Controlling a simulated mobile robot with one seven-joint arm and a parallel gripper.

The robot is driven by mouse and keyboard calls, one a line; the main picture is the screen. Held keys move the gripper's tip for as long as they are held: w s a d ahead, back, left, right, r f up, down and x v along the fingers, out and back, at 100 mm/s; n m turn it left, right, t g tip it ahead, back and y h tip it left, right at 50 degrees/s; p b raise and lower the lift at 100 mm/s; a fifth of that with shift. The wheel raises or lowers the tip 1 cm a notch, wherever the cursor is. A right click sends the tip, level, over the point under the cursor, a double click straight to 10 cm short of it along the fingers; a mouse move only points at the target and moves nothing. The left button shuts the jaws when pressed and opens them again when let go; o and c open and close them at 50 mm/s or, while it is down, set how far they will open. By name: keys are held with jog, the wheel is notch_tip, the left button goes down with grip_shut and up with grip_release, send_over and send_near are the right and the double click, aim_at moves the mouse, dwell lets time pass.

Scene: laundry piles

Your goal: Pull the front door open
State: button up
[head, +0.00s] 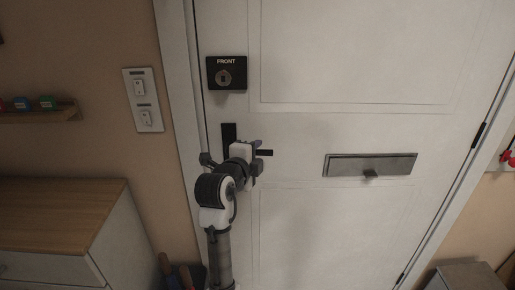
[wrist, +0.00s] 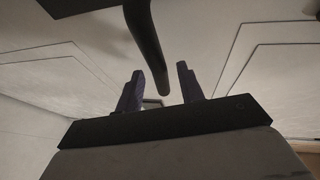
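The white front door (head: 320,230) fills most of the head view and looks closed in its frame. A black lock plate marked "FRONT" (head: 226,72) is on its upper left. The black door handle (head: 265,152) sits below it, partly hidden by my gripper (head: 257,154). In the wrist view the dark bar of the handle (wrist: 146,40) comes down from the top toward the space between the two fingers. My gripper also shows in the wrist view (wrist: 160,88), with its fingers apart. I cannot tell whether they touch the handle.
A metal letter slot (head: 370,165) is on the door at right. Light switches (head: 143,100) are on the wall at left, above a wooden-topped cabinet (head: 60,210). A small shelf (head: 45,115) holds colored items. A grey box (head: 465,275) stands at lower right, near the hinge side.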

jog(key=shift+x, duration=0.8)
jog(key=shift+c, duration=0.5)
grip_shut()
